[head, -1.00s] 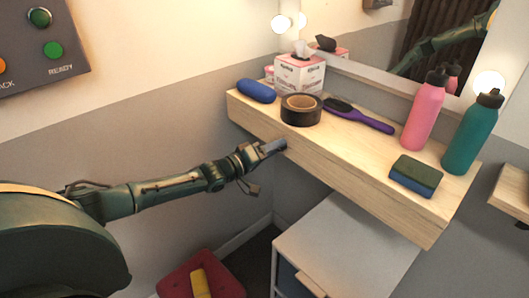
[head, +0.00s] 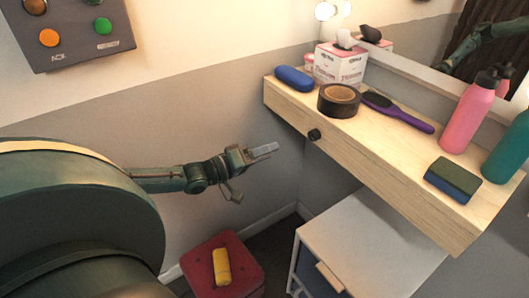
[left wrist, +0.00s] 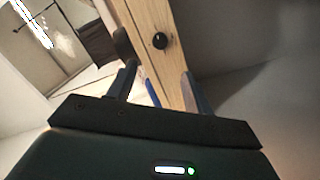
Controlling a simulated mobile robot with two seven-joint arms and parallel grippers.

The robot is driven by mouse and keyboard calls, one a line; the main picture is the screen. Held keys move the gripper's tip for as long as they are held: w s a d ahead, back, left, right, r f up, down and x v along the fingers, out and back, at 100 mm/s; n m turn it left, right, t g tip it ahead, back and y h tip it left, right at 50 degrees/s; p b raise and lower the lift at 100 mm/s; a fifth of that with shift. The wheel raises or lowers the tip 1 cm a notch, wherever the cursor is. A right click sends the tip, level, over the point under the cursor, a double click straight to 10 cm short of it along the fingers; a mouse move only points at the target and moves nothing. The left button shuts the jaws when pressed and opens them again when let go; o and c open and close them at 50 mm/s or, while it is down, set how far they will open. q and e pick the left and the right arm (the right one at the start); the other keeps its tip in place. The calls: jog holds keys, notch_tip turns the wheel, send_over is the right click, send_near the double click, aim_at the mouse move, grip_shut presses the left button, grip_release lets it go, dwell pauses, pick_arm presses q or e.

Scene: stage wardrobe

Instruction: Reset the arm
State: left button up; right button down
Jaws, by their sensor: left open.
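My left arm reaches in from the left, and my left gripper (head: 251,172) is open and empty. It is in the air left of the wooden shelf (head: 385,170), apart from the black knob (head: 314,135) on the shelf's front face. In the left wrist view my left gripper (left wrist: 160,88) has its two fingers spread. The knob (left wrist: 160,40) shows beyond them on the wooden front. My right gripper is not in view.
On the shelf are a blue case (head: 294,78), black tape roll (head: 338,99), tissue box (head: 341,65), purple brush (head: 397,110), sponge (head: 452,180), pink bottle (head: 466,120) and teal bottle (head: 508,150). Below stand a white cabinet (head: 370,240) and red stool (head: 240,262) with a yellow item (head: 222,267).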

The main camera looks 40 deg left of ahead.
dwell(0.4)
pick_arm(q)
jog(key=s+d+f+m+g+y+p, duration=0.2)
jog(key=s+d+f+m, duration=0.2)
jog(key=s+d, duration=0.6)
jog(key=s+d+f+m+g+y+p, duration=0.2)
jog(key=s+d+f+m, duration=0.3)
jog(key=s+d, duration=0.4)
jog(key=shift+s+d+f+g+p, duration=0.45)
jog(key=shift+d+g, duration=0.35)
jog(key=shift+d, duration=0.35)
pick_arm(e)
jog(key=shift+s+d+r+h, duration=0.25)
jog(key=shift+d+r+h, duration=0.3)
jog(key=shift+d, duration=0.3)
pick_arm(q)
jog(key=shift+w, duration=0.1)
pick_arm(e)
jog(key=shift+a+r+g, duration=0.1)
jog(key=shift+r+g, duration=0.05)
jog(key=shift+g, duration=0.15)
